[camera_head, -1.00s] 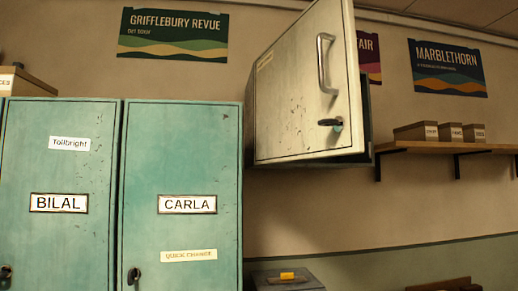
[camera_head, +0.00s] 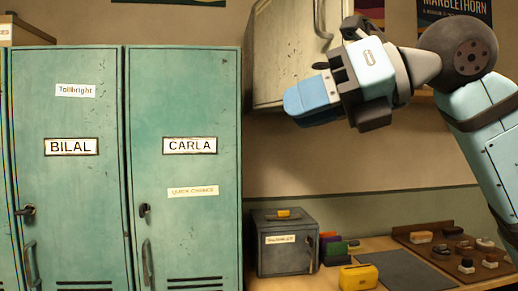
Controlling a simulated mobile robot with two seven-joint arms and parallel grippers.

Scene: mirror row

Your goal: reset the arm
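My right gripper (camera_head: 312,100) has light blue fingertips and a grey and black body. It is raised in front of the lower part of the cream wall cabinet (camera_head: 278,50), pointing left. The fingers overlap in this view, so I cannot tell whether they are apart. Nothing shows held at the tips. My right arm (camera_head: 488,115) comes in from the right edge and bends at a dark round joint. My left gripper is out of view.
Green lockers labelled BILAL (camera_head: 72,147) and CARLA (camera_head: 190,146) stand shut on the left. Below the arm, a wooden bench (camera_head: 345,284) holds a dark metal box (camera_head: 286,252), a yellow case (camera_head: 358,278), a grey mat (camera_head: 397,268) and a brown tray (camera_head: 450,239) of small items.

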